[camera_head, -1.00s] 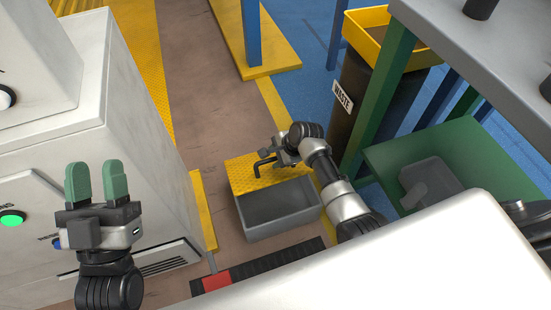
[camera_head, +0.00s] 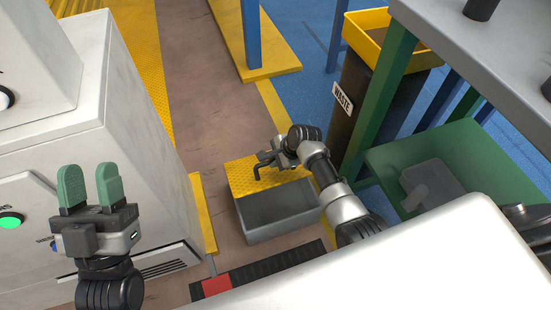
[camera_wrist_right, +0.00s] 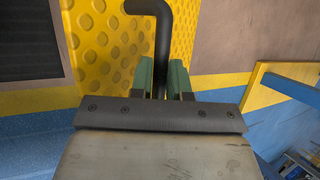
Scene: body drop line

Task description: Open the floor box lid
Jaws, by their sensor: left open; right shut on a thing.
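The floor box (camera_head: 275,212) is a grey open-topped bin on the floor in the middle of the head view, its inside partly in sight. Its yellow studded lid (camera_head: 245,175) is at the far side of the opening; it also shows in the right wrist view (camera_wrist_right: 100,45). A black bent handle (camera_head: 262,168) stands on the lid. My right gripper (camera_head: 275,157) is shut on this handle; in the right wrist view the green fingers (camera_wrist_right: 162,78) sit either side of the handle's bar (camera_wrist_right: 162,40). My left gripper (camera_head: 90,187) is open and empty, fingers up, beside the white cabinet.
A white cabinet (camera_head: 130,140) stands left, with a yellow rail (camera_head: 203,212) beside the box. A black waste bin (camera_head: 365,90) with a yellow rim and a green shelf unit (camera_head: 470,150) stand right. Brown floor (camera_head: 215,90) is clear beyond the box.

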